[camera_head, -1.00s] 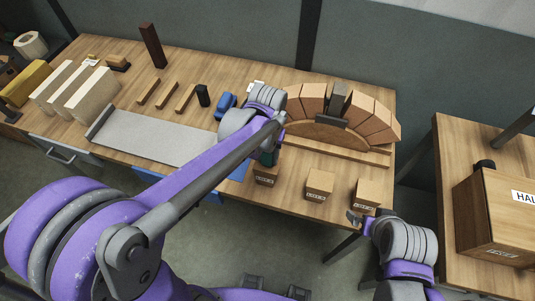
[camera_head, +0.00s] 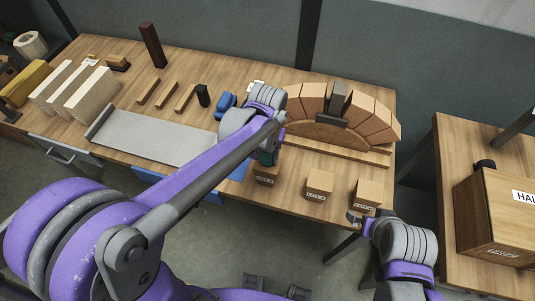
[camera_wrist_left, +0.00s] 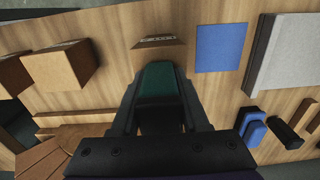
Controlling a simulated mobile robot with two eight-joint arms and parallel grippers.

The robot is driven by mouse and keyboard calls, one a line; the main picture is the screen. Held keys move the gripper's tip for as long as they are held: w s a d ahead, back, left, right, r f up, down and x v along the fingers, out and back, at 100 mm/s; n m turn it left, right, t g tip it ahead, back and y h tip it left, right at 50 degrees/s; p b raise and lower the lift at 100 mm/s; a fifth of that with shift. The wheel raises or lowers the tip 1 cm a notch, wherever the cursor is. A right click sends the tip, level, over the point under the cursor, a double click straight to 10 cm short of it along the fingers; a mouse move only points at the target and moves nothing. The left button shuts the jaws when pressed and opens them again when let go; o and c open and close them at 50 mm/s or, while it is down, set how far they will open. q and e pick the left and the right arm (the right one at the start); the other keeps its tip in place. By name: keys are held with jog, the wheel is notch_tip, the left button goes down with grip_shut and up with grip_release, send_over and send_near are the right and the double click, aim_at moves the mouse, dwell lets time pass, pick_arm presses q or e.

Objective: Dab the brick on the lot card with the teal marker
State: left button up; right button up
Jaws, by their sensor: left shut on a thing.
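My left gripper (camera_head: 268,150) is shut on the teal marker (camera_wrist_left: 160,82), whose dark green body shows between the fingers in the left wrist view. Below it is the leftmost of three small labelled bricks (camera_head: 266,174), which also shows in the wrist view (camera_wrist_left: 158,52). I cannot tell whether the marker touches it. The middle brick (camera_head: 319,184) and the right brick (camera_head: 367,193) stand along the table's front edge. Their labels are too small to read. My right gripper (camera_head: 354,217) is low in front of the right brick; its jaws are unclear. I cannot identify the lot card for sure.
A brick arch (camera_head: 372,118) stands behind the bricks, with a wooden strip in front. A blue square (camera_wrist_left: 225,48) and a grey board (camera_head: 150,137) lie to the left in the head view. A blue object (camera_head: 226,103) is near my left wrist. A box (camera_head: 495,215) sits on the right table.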

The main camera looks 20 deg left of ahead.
pick_arm(q)
jog(key=shift+r+p, duration=1.6)
jog(key=shift+r, duration=1.9)
jog(key=shift+w, duration=0.1)
pick_arm(e)
jog(key=shift+t, duration=0.3)
jog(key=w+r, duration=0.1)
jog(key=r, duration=0.2)
jog(key=w+r, duration=0.1)
jog(key=shift+w+r, duration=0.35)
jog(key=shift+s, duration=0.15)
